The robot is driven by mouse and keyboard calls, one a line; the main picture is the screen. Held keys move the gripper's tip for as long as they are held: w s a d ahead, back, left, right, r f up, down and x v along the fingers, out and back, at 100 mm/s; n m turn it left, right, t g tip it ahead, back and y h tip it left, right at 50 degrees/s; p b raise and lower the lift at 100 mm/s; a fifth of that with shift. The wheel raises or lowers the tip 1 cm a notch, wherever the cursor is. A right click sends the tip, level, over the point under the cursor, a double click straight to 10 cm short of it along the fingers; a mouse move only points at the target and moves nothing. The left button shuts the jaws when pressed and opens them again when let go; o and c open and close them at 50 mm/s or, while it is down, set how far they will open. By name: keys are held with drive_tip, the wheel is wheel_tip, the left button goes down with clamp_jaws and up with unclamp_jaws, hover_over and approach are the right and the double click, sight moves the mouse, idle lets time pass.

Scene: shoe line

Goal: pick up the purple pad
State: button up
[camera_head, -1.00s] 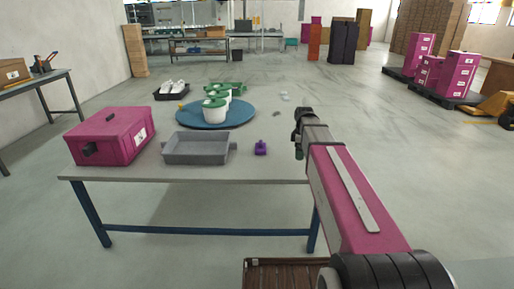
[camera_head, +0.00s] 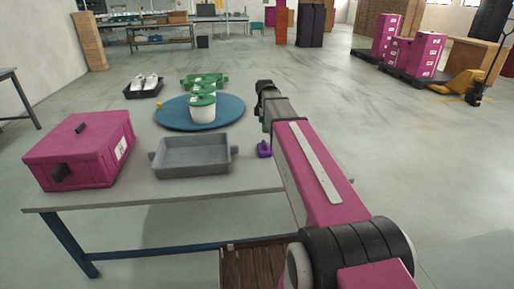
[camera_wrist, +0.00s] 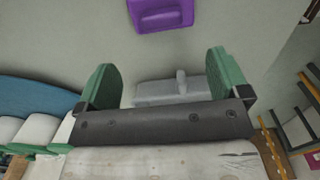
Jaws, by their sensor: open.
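The purple pad (camera_head: 264,149) lies on the grey table near its right end, just right of the grey tray. In the wrist view the purple pad (camera_wrist: 160,14) shows at the top edge, partly cut off, beyond my fingertips. My gripper (camera_wrist: 160,78) is open, its two green fingers wide apart with no purple pad between them. In the head view my gripper (camera_head: 264,100) is above the table's right side, beyond the pad; its fingers are mostly hidden by the arm.
The grey tray (camera_head: 157,172) stands left of the pad, with a magenta box (camera_head: 100,172) further left. A black tray (camera_head: 130,94) holds white shoes. A small grey object (camera_wrist: 165,92) shows between my fingers.

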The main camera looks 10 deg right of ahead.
sight(265, 142)
wheel_tip(265, 142, down, 10)
drive_tip(key=shift+s+d+f, duration=0.1)
drive_tip(key=shift+s+f, duration=0.05)
drive_tip(key=shift+f, duration=0.1)
drive_tip(key=c, duration=1)
